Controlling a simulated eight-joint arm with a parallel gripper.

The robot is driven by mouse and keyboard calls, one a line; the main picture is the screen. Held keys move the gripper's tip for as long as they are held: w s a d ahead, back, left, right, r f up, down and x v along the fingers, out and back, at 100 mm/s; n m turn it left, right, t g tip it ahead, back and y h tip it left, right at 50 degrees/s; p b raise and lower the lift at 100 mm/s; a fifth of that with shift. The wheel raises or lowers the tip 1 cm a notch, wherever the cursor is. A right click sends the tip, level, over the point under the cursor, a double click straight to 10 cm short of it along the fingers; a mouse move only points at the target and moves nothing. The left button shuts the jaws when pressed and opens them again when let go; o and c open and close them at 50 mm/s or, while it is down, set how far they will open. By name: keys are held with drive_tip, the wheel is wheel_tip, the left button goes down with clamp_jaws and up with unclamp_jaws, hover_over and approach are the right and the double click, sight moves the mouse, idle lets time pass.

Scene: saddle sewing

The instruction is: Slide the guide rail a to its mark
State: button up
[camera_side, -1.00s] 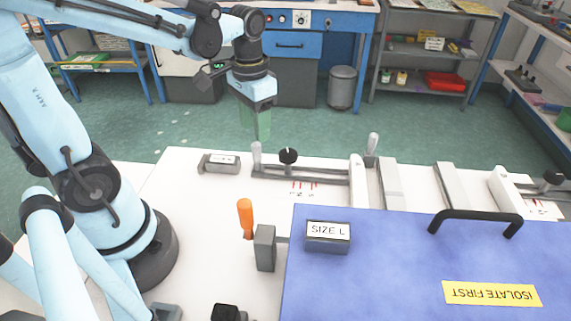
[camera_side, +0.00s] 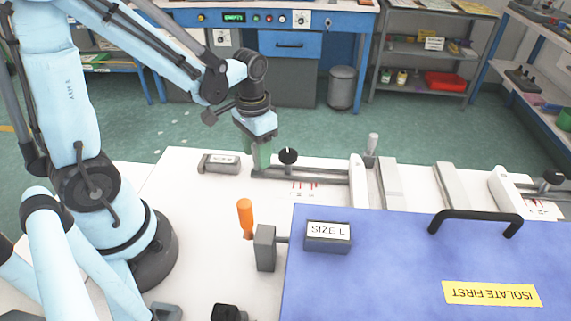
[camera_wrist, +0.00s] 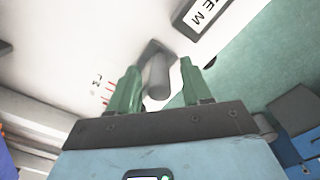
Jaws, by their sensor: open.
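No label naming guide rail a is legible. A low grey rail (camera_side: 315,176) lies along the far edge of the white table, with a black knob (camera_side: 288,156) and short red marks (camera_side: 303,187) in front of it. The red marks also show in the wrist view (camera_wrist: 107,90). My gripper (camera_side: 262,155) is open, pointing down at the rail's left end. In the wrist view a grey upright post (camera_wrist: 158,78) stands between the two green fingers of my gripper (camera_wrist: 160,88), with gaps visible beside it. In the side view my gripper hides this post.
A labelled grey block (camera_side: 218,163) stands just left of my gripper. A second post (camera_side: 372,143) and a white block (camera_side: 357,172) stand to the right. A blue panel (camera_side: 400,270) with a black handle (camera_side: 475,217) covers the front right. An orange handle (camera_side: 245,216) stands left of it.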

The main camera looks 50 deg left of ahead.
clamp_jaws()
drive_tip(key=shift+s+a, duration=1.25)
unclamp_jaws()
wheel_tip(320, 180, up, 12)
idle(0.3)
